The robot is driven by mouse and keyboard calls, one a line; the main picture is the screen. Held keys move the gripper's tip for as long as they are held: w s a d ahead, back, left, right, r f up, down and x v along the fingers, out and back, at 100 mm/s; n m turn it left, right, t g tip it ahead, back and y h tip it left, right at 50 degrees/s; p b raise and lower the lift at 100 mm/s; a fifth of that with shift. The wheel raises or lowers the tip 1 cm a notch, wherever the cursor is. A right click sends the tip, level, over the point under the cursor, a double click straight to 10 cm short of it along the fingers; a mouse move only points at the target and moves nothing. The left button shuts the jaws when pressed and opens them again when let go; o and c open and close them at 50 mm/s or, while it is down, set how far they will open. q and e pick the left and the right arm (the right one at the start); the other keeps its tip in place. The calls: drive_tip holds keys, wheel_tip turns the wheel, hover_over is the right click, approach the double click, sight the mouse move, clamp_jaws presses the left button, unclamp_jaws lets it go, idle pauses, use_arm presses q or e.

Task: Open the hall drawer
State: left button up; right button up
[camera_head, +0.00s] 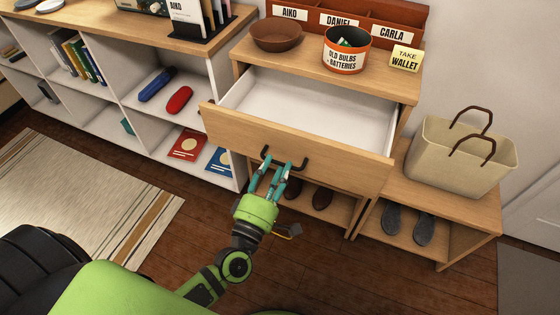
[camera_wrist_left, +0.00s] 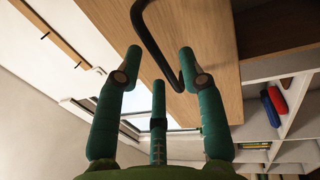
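The hall drawer (camera_head: 300,148) has a light wood front and a white, empty-looking interior (camera_head: 310,104). It stands pulled well out of its cabinet. Its dark bar handle (camera_head: 285,163) is on the front face. My left gripper (camera_head: 279,170) is at the handle, its teal fingers spread. In the left wrist view the handle (camera_wrist_left: 157,42) passes between the spread fingertips of the gripper (camera_wrist_left: 159,62), with gaps visible; any light contact is unclear. My right gripper is not in view.
On the cabinet top are a brown bowl (camera_head: 277,35), a bulbs-and-batteries tin (camera_head: 346,51) and a note (camera_head: 405,59). A low shoe bench (camera_head: 462,205) with a beige bag (camera_head: 462,156) stands right. Open shelves (camera_head: 135,90) stand left. Wooden floor lies in front.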

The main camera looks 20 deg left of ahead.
use_arm(q)
drive_tip(key=s+f, duration=0.1)
drive_tip(key=s, duration=0.8)
drive_tip(key=shift+s+a+f, duration=0.15)
drive_tip(key=shift+f, duration=0.2)
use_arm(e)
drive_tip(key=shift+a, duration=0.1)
use_arm(q)
drive_tip(key=shift+f, duration=0.1)
